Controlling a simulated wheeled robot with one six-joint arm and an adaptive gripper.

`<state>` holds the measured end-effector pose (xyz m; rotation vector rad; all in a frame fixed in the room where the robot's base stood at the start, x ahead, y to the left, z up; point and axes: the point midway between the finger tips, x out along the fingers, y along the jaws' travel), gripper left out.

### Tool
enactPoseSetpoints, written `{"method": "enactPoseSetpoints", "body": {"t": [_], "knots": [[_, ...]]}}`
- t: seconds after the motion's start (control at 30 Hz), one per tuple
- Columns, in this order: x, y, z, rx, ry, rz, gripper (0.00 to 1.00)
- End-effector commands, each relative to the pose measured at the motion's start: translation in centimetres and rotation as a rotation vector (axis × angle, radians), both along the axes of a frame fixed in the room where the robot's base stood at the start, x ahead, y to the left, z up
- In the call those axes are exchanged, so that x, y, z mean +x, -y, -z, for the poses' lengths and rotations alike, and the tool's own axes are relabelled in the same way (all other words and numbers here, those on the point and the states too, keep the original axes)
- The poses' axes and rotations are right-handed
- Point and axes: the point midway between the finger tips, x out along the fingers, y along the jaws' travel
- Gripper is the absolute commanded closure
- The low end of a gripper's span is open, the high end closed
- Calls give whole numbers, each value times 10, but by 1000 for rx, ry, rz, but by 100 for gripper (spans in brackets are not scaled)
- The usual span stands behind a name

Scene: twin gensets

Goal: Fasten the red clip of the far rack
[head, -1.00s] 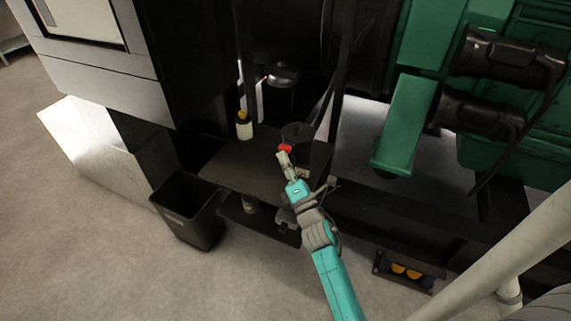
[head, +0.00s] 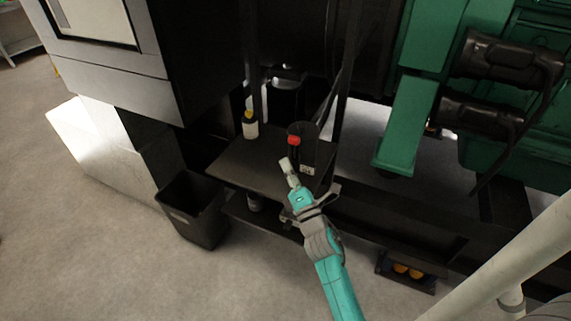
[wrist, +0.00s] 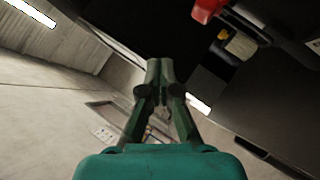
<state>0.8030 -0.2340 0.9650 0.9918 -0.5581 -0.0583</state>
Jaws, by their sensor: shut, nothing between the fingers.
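The red clip (head: 294,140) shows in the head view against the upper front of a black cylinder (head: 309,159) on the rack shelf (head: 240,167). In the wrist view the red clip (wrist: 207,9) is at the top edge, right of centre and partly cut off. I cannot tell from the pictures whether it is latched. My gripper (head: 285,163) is shut and empty, just below and in front of the clip, with a small gap between them. In the wrist view my gripper (wrist: 160,65) has its fingertips together, left of the clip.
A yellow-capped bottle (head: 250,127) stands on the shelf left of the cylinder. Dark rack posts rise beside the cylinder. A black bin (head: 192,215) stands on the floor at left. Green machinery (head: 405,125) is at right. The floor in front is open.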

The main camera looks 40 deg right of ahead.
Motion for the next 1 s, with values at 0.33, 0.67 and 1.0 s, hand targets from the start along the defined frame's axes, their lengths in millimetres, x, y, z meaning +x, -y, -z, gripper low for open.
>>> {"method": "enactPoseSetpoints", "body": {"t": [0.33, 0.67, 1.0], "knots": [[-41, -19, 1, 0, -2, 0, 100], [-74, -35, 0, 0, -1, 1, 100], [-77, -37, 0, -1, 0, 0, 100]]}}
